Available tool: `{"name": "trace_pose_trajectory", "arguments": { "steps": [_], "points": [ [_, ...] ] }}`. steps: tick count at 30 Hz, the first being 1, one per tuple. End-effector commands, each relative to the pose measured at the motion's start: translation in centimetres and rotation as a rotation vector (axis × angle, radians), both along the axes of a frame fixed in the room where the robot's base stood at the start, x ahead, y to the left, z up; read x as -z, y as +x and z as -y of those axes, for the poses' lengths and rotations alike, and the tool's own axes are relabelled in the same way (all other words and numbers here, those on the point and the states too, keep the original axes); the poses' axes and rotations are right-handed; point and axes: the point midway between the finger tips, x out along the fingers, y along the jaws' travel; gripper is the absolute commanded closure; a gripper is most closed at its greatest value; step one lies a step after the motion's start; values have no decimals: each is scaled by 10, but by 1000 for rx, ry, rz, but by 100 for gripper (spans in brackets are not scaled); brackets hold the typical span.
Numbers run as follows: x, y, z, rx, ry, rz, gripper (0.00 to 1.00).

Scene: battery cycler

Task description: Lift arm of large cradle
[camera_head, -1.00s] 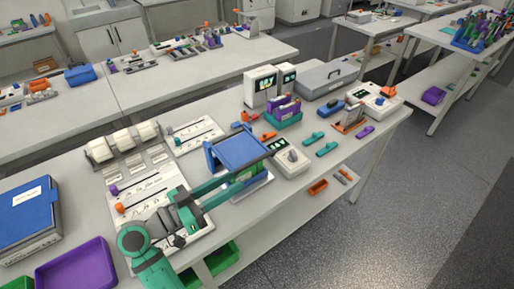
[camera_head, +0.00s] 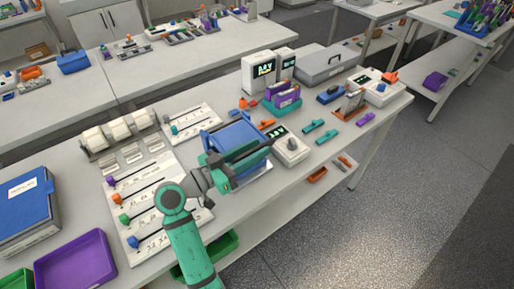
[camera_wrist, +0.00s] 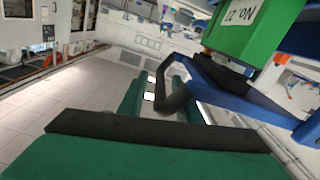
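The large cradle (camera_head: 236,132) stands in the middle of the near bench, with a blue frame on a pale base. My gripper (camera_head: 238,150) is over its near side and hides part of it. In the wrist view, the blue arm (camera_wrist: 228,85) with a black looped handle (camera_wrist: 168,103) lies in front of my gripper (camera_wrist: 160,82). Its two green fingers are apart, with the handle appearing between them; firm contact on both sides is not visible. A green block (camera_wrist: 250,28) with a white label sits beside the blue arm.
A white device with a dark knob (camera_head: 290,148) stands close to the cradle's right. A slider board (camera_head: 140,215) lies to its left. The bench's front edge is close by.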

Motion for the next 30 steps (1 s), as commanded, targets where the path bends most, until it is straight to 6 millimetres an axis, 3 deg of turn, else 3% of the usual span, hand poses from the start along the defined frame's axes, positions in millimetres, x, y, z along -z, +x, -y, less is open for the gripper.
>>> {"name": "trace_pose_trajectory", "arguments": {
  "steps": [12, 13, 17, 30],
  "points": [
    [0, 5, 8, 1, 0, 0, 69],
    [0, 5, 8, 1, 0, 0, 71],
    [0, 5, 8, 1, 0, 0, 100],
    [-9, 7, 0, -10, -28, -39, 100]
  ]
}}
